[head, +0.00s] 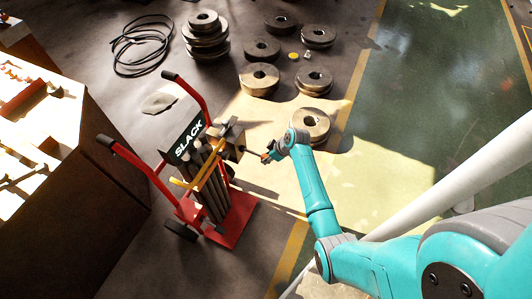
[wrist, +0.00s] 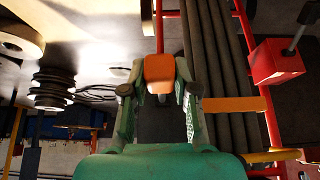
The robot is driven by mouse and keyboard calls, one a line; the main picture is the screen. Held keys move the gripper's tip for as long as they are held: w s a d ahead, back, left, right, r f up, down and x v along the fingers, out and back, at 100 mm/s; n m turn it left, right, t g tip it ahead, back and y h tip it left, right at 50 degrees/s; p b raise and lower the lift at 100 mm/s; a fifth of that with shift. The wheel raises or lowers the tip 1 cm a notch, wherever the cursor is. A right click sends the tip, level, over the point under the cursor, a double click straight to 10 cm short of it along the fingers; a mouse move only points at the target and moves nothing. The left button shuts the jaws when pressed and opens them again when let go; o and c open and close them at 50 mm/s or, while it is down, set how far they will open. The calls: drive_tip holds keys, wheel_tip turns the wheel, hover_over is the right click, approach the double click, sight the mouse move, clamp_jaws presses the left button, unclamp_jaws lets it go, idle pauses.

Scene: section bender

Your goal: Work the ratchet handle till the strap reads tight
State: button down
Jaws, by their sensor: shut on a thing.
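A red hand truck (head: 236,218) holds a bundle of long dark bars (head: 212,190), with a yellow strap (head: 190,184) across them. A dark sign (head: 189,139) on it reads SLACK. My gripper (head: 267,157) is at the right side of the bundle. In the wrist view my gripper (wrist: 159,90) is shut on an orange ratchet handle grip (wrist: 159,72), which sits between the two fingers. The strap (wrist: 233,104) crosses the bars (wrist: 215,60) just right of the fingers. The ratchet body is hard to make out behind the grip.
Several round steel rollers (head: 260,78) stand on the floor behind, with a coil of black cable (head: 140,47) at the back left. A bench (head: 62,125) stands at the left. A red box (wrist: 275,62) shows right of the bars in the wrist view. The green floor at right is clear.

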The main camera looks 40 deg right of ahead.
wheel_tip(320, 180, down, 6)
drive_tip(key=w+t+y, duration=0.1)
drive_tip(key=t+y, duration=0.1)
drive_tip(key=t, duration=0.4)
drive_tip(key=shift+a, duration=0.15)
drive_tip(key=shift+f, duration=0.1)
drive_tip(key=c, duration=0.9)
unclamp_jaws()
drive_tip(key=shift+w, duration=0.1)
drive_tip(key=v, duration=1.2)
drive_tip(key=shift+f, duration=0.1)
